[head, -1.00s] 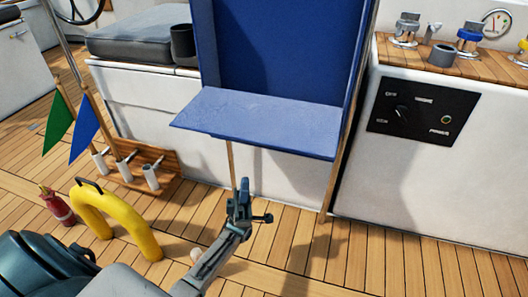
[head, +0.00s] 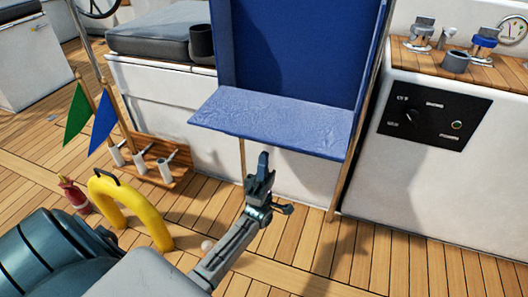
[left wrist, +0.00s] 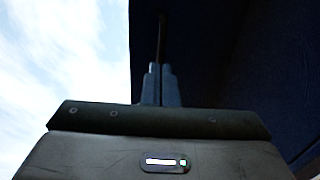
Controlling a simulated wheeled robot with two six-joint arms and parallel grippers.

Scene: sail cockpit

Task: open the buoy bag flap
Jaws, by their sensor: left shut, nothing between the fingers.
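The blue buoy bag (head: 290,50) stands upright in a wooden frame in the middle of the head view. Its blue flap (head: 275,120) juts out toward me from the bag's lower part, roughly level. My left gripper (head: 263,158) is shut and empty, its fingers pointing up just below the flap's front edge. In the left wrist view, the shut fingers (left wrist: 160,72) point up in front of dark blue fabric (left wrist: 225,60). I cannot tell whether the fingertips touch the flap. My right gripper is not in view.
A yellow horseshoe buoy (head: 132,205), a red bottle (head: 73,195) and a wooden rack (head: 165,170) with green and blue flags stand to the left. A white console (head: 440,180) with a black switch panel (head: 433,115) is at right. Front-right deck is clear.

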